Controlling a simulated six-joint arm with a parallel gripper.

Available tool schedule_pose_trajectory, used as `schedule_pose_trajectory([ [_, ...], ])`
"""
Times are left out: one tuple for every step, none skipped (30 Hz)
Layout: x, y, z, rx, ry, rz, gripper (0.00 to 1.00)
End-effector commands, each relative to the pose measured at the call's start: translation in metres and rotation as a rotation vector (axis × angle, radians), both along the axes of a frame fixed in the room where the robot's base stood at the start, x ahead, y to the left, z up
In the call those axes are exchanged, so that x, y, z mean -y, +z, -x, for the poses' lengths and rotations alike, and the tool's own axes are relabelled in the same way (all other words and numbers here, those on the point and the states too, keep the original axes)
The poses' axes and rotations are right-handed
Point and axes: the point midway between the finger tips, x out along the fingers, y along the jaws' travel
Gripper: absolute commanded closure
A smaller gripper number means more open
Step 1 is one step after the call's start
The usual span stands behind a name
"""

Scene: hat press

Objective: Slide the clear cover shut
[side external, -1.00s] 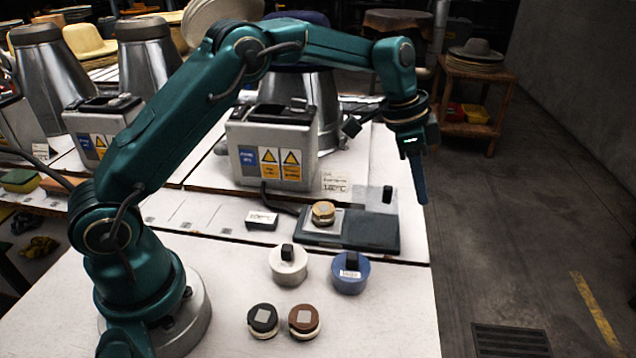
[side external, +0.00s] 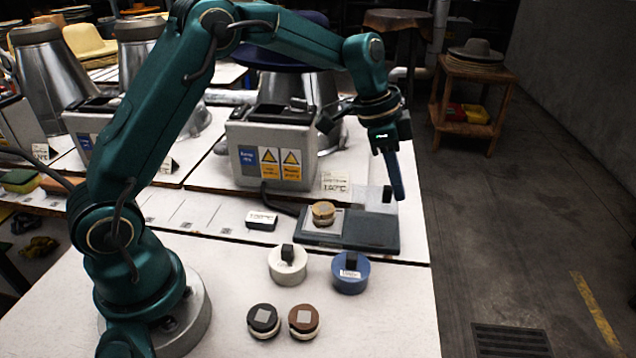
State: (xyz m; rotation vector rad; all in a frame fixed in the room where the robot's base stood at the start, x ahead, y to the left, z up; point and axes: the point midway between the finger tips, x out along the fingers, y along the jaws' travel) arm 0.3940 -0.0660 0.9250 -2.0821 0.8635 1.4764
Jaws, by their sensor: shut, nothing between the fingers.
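The clear cover (side external: 368,197) is a faint see-through panel with a small black knob (side external: 387,194), at the back right of a dark grey base (side external: 368,235). On the base's left part a tan and gold round piece (side external: 323,211) sits on a pale square plate, with the cover to its right. My gripper (side external: 398,194) points down with its blue fingers shut and empty. In the picture it is just right of the knob. I cannot tell whether it touches the knob.
In front of the base stand a white round pot (side external: 287,267) and a blue one (side external: 350,274), with a black (side external: 263,319) and a brown (side external: 303,319) round piece nearer. A grey box (side external: 271,150) with warning labels stands behind. A white label block (side external: 261,220) lies left.

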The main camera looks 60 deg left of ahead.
Motion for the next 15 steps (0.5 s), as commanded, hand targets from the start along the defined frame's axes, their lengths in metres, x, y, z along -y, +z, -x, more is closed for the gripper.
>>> schedule_pose_trajectory([
  [-0.004,0.001,0.002,0.0,0.003,0.0,1.0],
  [-0.006,0.001,0.005,-0.001,0.004,0.0,1.0],
  [-0.01,0.001,0.008,-0.002,0.004,0.0,1.0],
  [-0.013,0.001,0.011,-0.001,0.004,0.0,1.0],
  [-0.016,0.001,0.014,-0.001,0.005,0.0,1.0],
  [-0.021,0.001,0.018,-0.001,0.005,0.001,1.0],
  [-0.024,0.001,0.022,-0.002,0.006,0.001,1.0],
  [-0.027,0.001,0.025,-0.001,0.006,0.0,1.0],
  [-0.032,0.001,0.03,-0.001,0.006,0.0,1.0],
  [-0.036,0.001,0.034,-0.002,0.006,-0.001,1.0],
  [-0.039,0.001,0.037,-0.003,0.007,0.0,1.0],
  [-0.044,0.001,0.042,-0.001,0.008,0.0,1.0],
  [-0.048,0.001,0.046,-0.002,0.007,0.0,1.0],
  [-0.052,0.001,0.049,-0.001,0.007,0.0,1.0],
  [-0.056,0.001,0.054,-0.002,0.006,-0.001,1.0],
])
